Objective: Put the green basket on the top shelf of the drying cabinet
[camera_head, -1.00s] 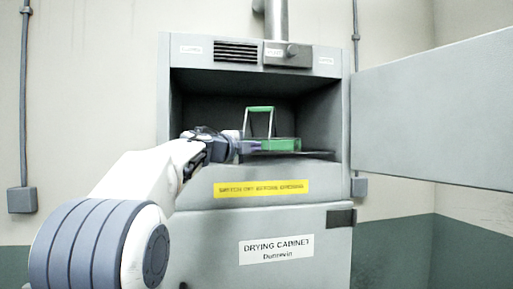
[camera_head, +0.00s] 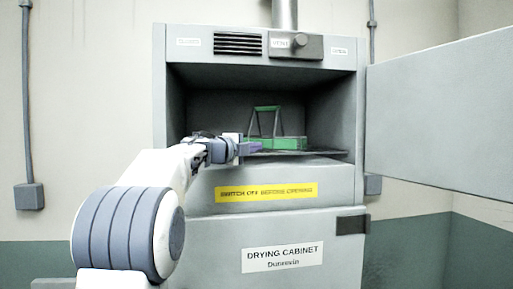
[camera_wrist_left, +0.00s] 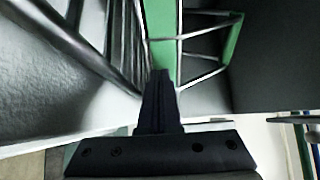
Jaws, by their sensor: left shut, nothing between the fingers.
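The green basket (camera_head: 288,143) stands upright on the shelf (camera_head: 325,153) inside the open drying cabinet (camera_head: 265,67). Its handle stands up above it. My left gripper (camera_head: 252,147) reaches in from the left at the basket's left end, shut with nothing held. In the left wrist view, my shut fingers (camera_wrist_left: 158,92) point at the basket's green side (camera_wrist_left: 161,45), and the handle shows to the right. Whether the fingertips touch the basket, I cannot tell. My right gripper is not in view.
The cabinet door (camera_head: 440,115) stands open to the right. A yellow label (camera_head: 266,192) is on the front below the opening. Free room remains above the basket and to its right.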

